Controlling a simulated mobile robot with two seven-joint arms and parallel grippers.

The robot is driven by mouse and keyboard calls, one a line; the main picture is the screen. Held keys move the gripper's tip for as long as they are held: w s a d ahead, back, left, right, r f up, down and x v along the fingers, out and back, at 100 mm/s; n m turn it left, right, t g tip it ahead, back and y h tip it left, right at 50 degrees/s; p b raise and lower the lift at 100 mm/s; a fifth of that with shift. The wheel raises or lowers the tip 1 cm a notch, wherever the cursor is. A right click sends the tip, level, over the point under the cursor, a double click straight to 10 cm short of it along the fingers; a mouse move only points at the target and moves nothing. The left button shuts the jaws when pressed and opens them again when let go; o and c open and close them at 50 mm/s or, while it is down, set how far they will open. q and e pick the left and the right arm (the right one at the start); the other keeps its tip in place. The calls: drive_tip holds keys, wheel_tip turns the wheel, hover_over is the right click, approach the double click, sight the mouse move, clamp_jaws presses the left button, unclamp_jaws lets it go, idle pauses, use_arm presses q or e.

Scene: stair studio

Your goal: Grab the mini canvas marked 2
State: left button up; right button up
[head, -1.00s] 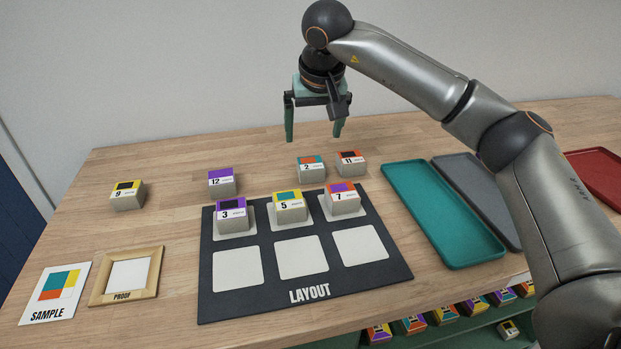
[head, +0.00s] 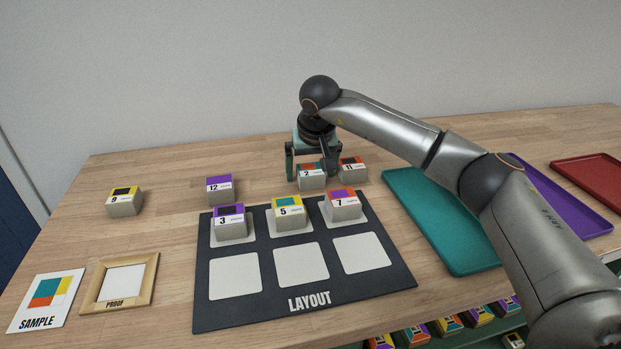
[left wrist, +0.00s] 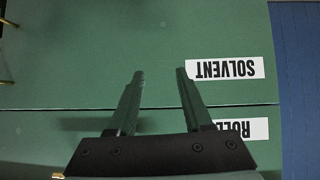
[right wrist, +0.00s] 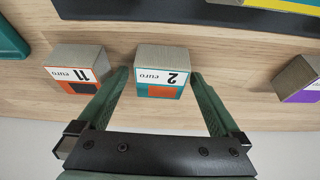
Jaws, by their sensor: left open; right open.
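The mini canvas marked 2 (head: 312,180) is a small grey block with a teal and orange top and a white label. It stands on the wooden table behind the layout board. In the right wrist view it (right wrist: 161,72) sits between the two fingers of my right gripper (right wrist: 163,88), with gaps at both sides. My right gripper is open and lowered around the canvas, and also shows in the head view (head: 312,172). My left gripper (left wrist: 158,75) is open and empty, in front of green drawers; it is outside the head view.
Canvas 11 (head: 353,170) stands close on the right of canvas 2, just outside a right finger. Canvas 12 (head: 220,189) is farther left. A teal tray (head: 440,225) lies to the right.

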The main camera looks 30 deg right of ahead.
drive_tip(key=c, duration=1.4)
drive_tip(key=shift+o, duration=0.2)
drive_tip(key=shift+r, duration=0.1)
